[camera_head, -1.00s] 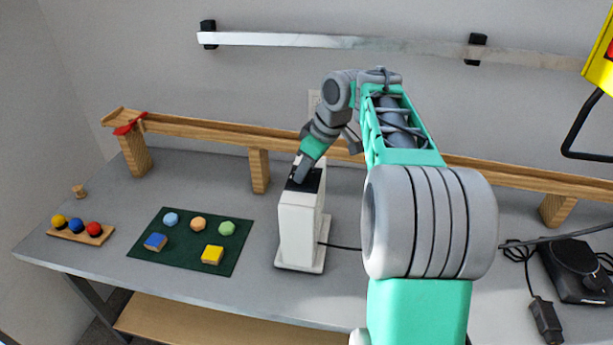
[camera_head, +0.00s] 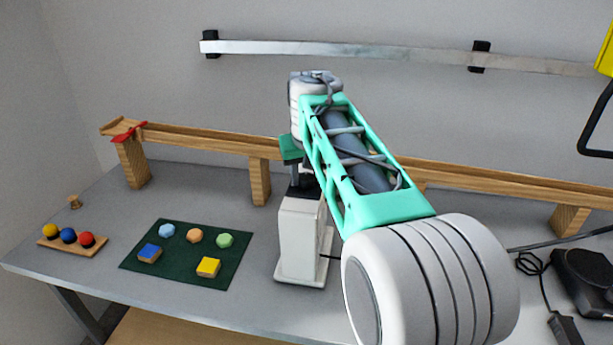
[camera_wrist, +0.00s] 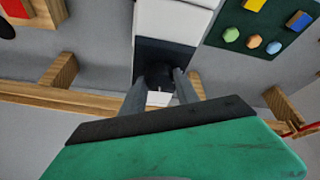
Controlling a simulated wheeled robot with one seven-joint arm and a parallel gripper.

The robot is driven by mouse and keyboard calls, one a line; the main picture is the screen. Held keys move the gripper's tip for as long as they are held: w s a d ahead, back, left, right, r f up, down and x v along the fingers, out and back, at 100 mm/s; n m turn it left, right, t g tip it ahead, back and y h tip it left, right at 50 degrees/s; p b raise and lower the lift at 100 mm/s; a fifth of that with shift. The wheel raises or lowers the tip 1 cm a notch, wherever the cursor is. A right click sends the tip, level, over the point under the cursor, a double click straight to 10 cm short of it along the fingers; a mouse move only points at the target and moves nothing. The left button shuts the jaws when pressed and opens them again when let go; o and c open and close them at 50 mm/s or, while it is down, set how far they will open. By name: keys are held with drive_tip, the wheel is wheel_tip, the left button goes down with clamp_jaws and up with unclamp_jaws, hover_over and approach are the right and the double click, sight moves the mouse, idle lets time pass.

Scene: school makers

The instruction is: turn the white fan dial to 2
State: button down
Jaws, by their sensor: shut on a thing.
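The white fan (camera_head: 299,238) stands upright on the grey table as a tall white box with a black top panel; it also shows in the wrist view (camera_wrist: 175,20). In the wrist view, a dark round dial (camera_wrist: 158,74) sits on the black panel. My gripper (camera_wrist: 160,88) has one finger on each side of the dial and is shut on it. In the head view, my gripper (camera_head: 298,180) comes down onto the fan top, partly hidden by my forearm. The dial's markings and pointer cannot be read.
A wooden rail (camera_head: 205,136) on blocks runs behind the fan. A green mat (camera_head: 175,267) with several coloured blocks and a wooden tray (camera_head: 72,247) of coloured balls lie to the left. A black device (camera_head: 585,275) with cables is at the right.

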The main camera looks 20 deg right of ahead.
drive_tip(key=shift+m, duration=0.4)
drive_tip(key=c, duration=0.9)
unclamp_jaws()
drive_tip(key=p+v, duration=0.1)
drive_tip(key=v, duration=0.6)
drive_tip(key=shift+a+r, duration=0.2)
drive_tip(key=shift+r, duration=0.2)
drive_tip(key=shift+s, duration=0.1)
